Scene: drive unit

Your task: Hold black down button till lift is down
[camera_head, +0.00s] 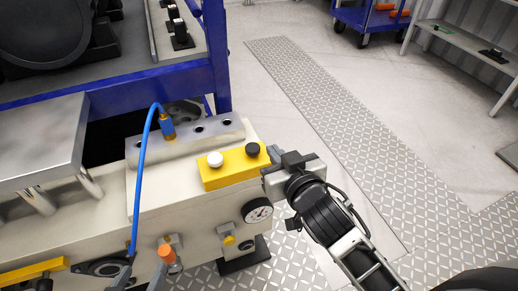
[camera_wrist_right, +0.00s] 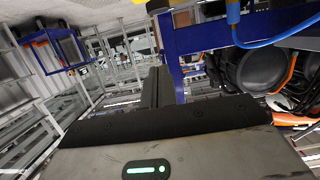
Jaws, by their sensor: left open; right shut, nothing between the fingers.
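The yellow button box (camera_head: 234,169) sits on the beige machine in the head view. It has a white button (camera_head: 215,159) on the left and a black button (camera_head: 252,149) on the right. My right gripper (camera_head: 272,161) is shut and empty, at the right end of the box, close beside the black button. I cannot tell whether it touches the button or box. Its shut fingers (camera_wrist_right: 157,88) also show in the right wrist view, with a bit of yellow above them. A metal plate (camera_head: 45,140) stands on posts at the left, possibly the lift.
A blue hose (camera_head: 144,150) arches over the machine left of the box. A round gauge (camera_head: 257,210) sits below the box. A blue frame post (camera_head: 217,60) rises behind. Open floor with a tread-plate strip (camera_head: 330,110) lies to the right.

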